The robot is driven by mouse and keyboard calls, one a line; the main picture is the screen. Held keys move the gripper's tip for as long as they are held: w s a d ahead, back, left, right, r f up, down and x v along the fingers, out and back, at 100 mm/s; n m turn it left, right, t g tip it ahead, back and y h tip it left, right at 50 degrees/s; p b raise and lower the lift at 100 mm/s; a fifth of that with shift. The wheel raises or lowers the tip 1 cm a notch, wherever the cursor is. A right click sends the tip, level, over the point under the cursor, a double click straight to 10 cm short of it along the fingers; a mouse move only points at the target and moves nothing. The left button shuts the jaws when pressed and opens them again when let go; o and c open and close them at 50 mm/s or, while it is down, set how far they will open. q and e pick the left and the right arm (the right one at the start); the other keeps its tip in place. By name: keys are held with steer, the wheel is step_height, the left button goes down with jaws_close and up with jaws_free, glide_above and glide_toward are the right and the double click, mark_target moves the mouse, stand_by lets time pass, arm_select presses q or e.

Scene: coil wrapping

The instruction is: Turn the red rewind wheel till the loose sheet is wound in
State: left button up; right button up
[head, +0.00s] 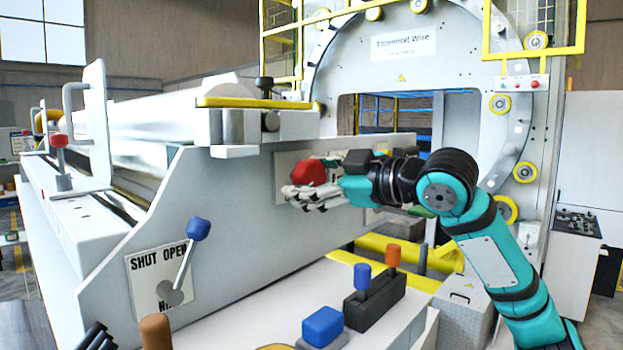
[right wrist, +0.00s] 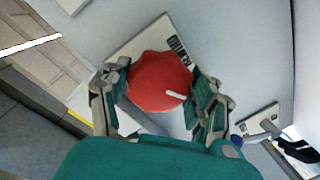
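The red rewind wheel (head: 308,172) is on a pale plate on the side panel of the machine. In the right wrist view the wheel (right wrist: 158,82) has a lobed rim and a short white mark at its lower right. My right gripper (head: 318,192) is at the wheel, with one finger on each side of the rim in the right wrist view (right wrist: 160,88); both fingertips look to touch it. A shiny pale roll (head: 150,120) lies along the top of the machine. I cannot make out a loose end of sheet. My left gripper is not in view.
A blue-knobbed lever (head: 198,229) stands by a SHUT OPEN plate (head: 150,270). Blue and orange levers (head: 374,290) and a blue button (head: 322,326) are on the front ledge. A large ring frame (head: 400,75) stands behind. A red-topped lever (head: 58,142) is at left.

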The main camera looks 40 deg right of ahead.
steer(key=o, duration=0.3)
steer(key=s+d+r, duration=0.1)
steer(key=s+d, duration=0.1)
steer(key=s, duration=0.9)
steer(key=shift+s, duration=0.4)
